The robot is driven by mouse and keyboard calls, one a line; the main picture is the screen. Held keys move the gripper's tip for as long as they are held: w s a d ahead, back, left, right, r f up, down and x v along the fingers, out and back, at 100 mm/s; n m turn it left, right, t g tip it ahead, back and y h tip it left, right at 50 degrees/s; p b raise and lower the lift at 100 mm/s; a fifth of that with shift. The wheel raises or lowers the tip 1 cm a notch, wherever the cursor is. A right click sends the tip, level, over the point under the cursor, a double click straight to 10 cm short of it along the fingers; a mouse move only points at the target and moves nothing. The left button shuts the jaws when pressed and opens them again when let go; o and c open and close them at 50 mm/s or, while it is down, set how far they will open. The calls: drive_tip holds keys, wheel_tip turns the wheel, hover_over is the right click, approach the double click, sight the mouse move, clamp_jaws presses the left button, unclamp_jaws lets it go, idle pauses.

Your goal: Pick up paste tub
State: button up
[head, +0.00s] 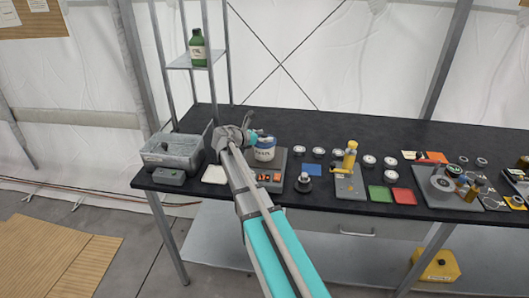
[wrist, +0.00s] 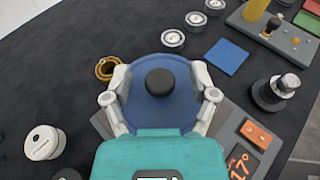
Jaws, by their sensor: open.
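My gripper (wrist: 161,88) is open, with one finger on each side of the lid, seen from above. Whether the fingers touch the tub cannot be told. The near edge of the lid is hidden behind the teal gripper body. In the head view my arm reaches the tub from the front.
A grey metal box (head: 172,152) stands left of the tub. A brass ring (wrist: 107,68) lies close by the left finger. A blue square (wrist: 227,57), white-topped discs (wrist: 172,38) and a dark knobbed piece (wrist: 274,92) lie to the right. A green bottle (head: 197,48) stands on a shelf.

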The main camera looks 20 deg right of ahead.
idle(0.5)
clamp_jaws()
